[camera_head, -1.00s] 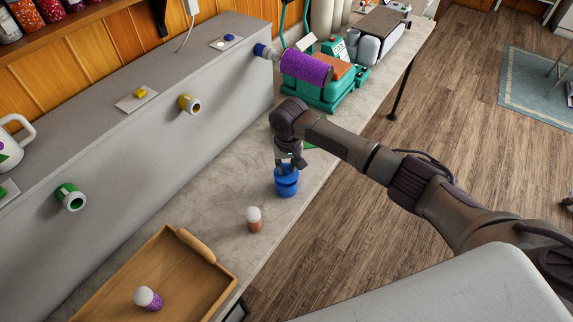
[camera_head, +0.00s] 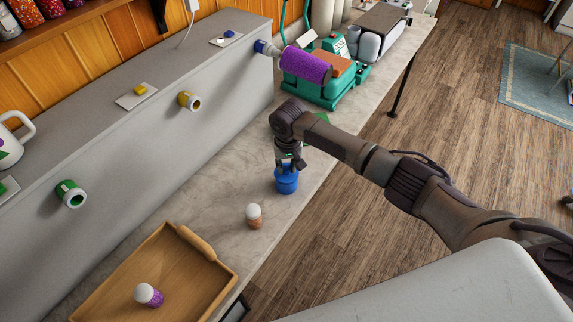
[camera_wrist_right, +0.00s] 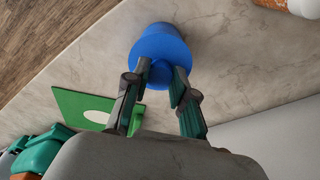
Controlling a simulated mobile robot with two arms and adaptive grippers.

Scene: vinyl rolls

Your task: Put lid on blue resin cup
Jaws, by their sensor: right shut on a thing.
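The blue resin cup (camera_head: 286,186) stands upright on the grey counter, left of my arm in the head view. A blue lid (camera_head: 286,172) with a small knob is over its top and looks level with it; I cannot tell whether it is fully seated. My right gripper (camera_head: 290,158) is directly above, pointing down, its fingers shut on the lid's knob. In the right wrist view, the gripper (camera_wrist_right: 160,80) has a finger on each side of the knob, with the blue cup (camera_wrist_right: 160,38) behind. My left gripper is out of view.
An egg-shaped white-topped brown piece (camera_head: 254,217) stands near the cup. A wooden tray (camera_head: 205,272) is at front left. A green card (camera_wrist_right: 75,103) lies beside the cup. A grey raised ledge (camera_head: 130,150) borders the counter.

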